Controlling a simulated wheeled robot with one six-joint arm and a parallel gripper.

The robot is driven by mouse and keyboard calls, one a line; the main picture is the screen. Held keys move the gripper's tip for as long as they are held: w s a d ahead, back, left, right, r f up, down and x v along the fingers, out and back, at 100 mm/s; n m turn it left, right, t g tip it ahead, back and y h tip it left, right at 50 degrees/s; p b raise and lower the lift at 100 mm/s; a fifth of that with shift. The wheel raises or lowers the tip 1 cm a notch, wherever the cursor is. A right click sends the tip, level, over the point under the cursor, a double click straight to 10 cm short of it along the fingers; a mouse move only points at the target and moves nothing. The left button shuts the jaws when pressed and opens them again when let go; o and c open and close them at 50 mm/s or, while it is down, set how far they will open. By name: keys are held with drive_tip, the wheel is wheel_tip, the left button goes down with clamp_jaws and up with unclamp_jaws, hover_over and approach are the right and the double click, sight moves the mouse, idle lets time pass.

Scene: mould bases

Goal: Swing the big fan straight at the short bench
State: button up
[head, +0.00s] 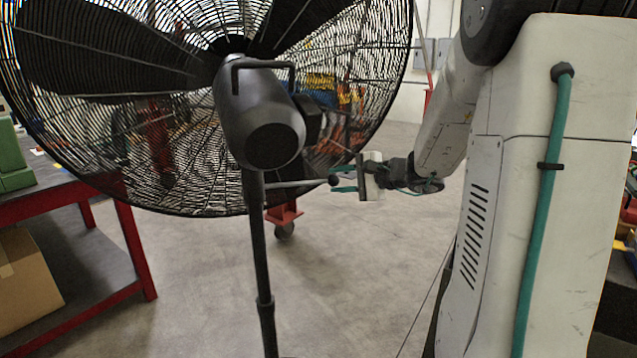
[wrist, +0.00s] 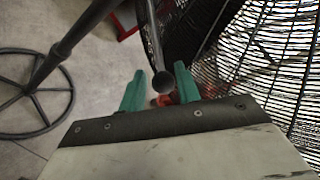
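The big fan (head: 262,125) stands upright on a dark pole, its motor housing towards me and its wire cage beyond. A thin rod with a dark ball knob (head: 334,181) sticks out to the right from below the housing. My gripper (head: 342,178) is open at the knob, with teal fingers above and below it. In the wrist view the knob (wrist: 163,83) shows between the two fingers, with gaps on both sides. I cannot tell which bench is the short one; a red-framed bench (head: 122,292) stands at the left.
Green blocks (head: 12,165) lie on the left bench and a cardboard box (head: 25,280) is on its lower shelf. A red wheeled stand (head: 284,214) is behind the fan. The fan's round foot ring (wrist: 68,112) is on the floor. Open floor lies right of the pole.

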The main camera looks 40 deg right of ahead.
sight(323, 181)
drive_tip(key=x, duration=0.6)
drive_tip(key=shift+s+a+r, duration=0.1)
clamp_jaws()
